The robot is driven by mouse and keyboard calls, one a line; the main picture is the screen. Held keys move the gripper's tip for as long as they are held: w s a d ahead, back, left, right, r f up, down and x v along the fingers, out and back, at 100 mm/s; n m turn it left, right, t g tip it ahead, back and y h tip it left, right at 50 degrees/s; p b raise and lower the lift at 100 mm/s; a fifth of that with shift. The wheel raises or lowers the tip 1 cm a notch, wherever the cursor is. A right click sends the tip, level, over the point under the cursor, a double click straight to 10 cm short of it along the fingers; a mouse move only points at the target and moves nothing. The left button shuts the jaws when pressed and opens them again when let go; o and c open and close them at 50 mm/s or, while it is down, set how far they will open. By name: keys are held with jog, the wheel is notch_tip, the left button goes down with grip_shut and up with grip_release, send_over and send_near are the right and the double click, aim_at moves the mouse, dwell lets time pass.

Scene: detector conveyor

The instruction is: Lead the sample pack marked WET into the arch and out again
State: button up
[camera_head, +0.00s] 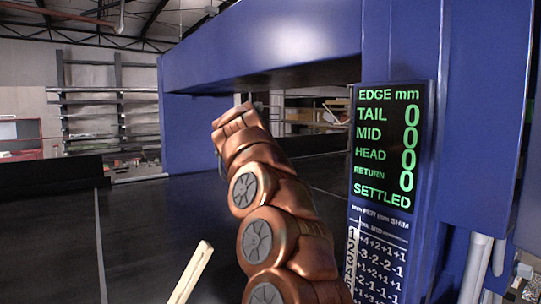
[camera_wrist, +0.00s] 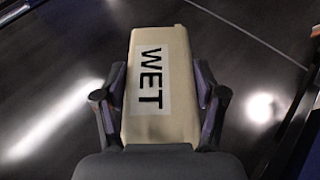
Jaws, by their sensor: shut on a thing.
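The sample pack (camera_wrist: 158,45) is a beige block with a white label reading WET, seen in the wrist view. My gripper (camera_wrist: 162,88) is shut on it, one finger against each long side. The pack is over the dark belt; whether it touches the belt I cannot tell. The blue arch (camera_head: 265,45) spans the belt in the head view. My copper arm reaches up toward its opening. My gripper and the pack are hidden behind the arm there, so how far in they are is unclear.
A display (camera_head: 391,145) on the arch's right post reads zero for TAIL, MID, HEAD and RETURN, and SETTLED. A shim table (camera_head: 378,255) is below it. A pale bar (camera_head: 191,273) stands at the front. The dark belt (camera_head: 50,245) is clear at left.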

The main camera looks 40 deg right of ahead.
jog(key=a+b, duration=0.3)
jog(key=a, duration=2.3)
jog(key=shift+w+a, duration=0.3)
jog(key=shift+a, duration=0.1)
